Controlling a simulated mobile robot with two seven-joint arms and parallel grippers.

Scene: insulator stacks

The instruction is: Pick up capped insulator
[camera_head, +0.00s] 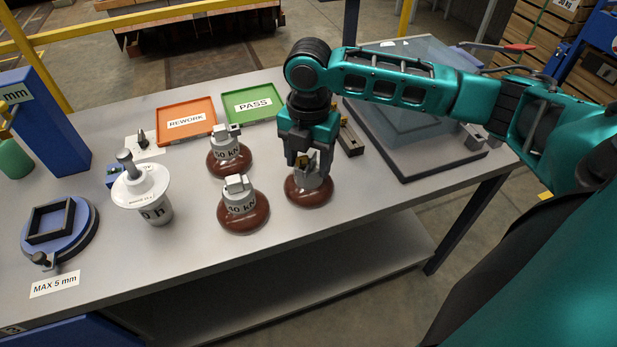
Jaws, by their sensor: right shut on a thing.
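Three brown insulators with grey metal caps stand upright on the grey table. My right gripper (306,160) points straight down over the rightmost insulator (309,193) and is shut on its cap, which the fingers partly hide. That insulator's brown disc appears to be at table level; I cannot tell whether it is lifted. A second capped insulator (243,215), marked kN, stands to its left and nearer. A third capped insulator (229,158), marked kN, stands farther back. My left gripper is not in view.
An orange REWORK tray (163,136) and a green PASS tray (230,112) lie at the back. A white flanged piece (142,184) and a blue round fixture (85,231) stand at left. A dark-edged glass-covered plate (402,176) lies at right. The front table strip is clear.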

